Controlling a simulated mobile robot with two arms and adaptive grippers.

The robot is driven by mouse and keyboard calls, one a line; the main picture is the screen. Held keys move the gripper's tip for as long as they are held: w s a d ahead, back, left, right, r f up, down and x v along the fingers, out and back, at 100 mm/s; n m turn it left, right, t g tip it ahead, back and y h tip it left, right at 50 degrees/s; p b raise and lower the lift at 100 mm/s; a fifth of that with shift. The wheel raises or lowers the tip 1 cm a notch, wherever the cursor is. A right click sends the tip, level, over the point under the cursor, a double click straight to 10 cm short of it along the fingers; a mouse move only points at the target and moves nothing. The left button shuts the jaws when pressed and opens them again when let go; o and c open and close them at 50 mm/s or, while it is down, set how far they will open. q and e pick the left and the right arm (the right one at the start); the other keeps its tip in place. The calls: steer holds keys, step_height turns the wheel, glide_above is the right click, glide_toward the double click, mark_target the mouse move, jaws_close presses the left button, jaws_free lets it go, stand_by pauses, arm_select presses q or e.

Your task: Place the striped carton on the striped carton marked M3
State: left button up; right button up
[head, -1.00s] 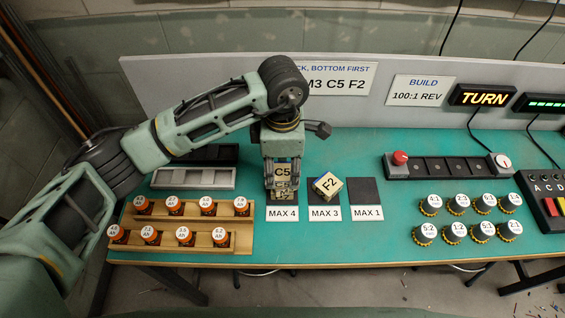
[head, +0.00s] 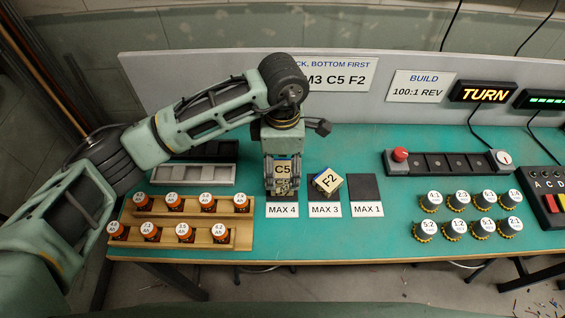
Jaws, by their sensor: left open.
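The carton marked C5 (head: 283,170) is at the pad labelled MAX 4, its light label facing me. My left gripper (head: 282,188) is open, pointing down around the C5 carton. Fingers cover the carton's sides and lower part, so I cannot tell whether they touch it. No M3 label is readable on a carton; what lies under C5 is hidden. A carton marked F2 (head: 327,182) sits turned at an angle on the MAX 3 pad. My right gripper is not in view.
The dark MAX 1 pad (head: 363,187) is empty. Wooden racks (head: 240,236) with orange-bodied pieces stand at left front. Several round knobs (head: 456,226) and a dark fixture with a red knob (head: 400,155) are to the right. A sign reads M3 C5 F2 (head: 345,76).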

mark_target(282, 168)
arm_select(q)
steer(key=shift+r, duration=0.35)
step_height(282, 168, up, 12)
steer(key=b, duration=0.3)
steer(key=shift+f, duration=0.25)
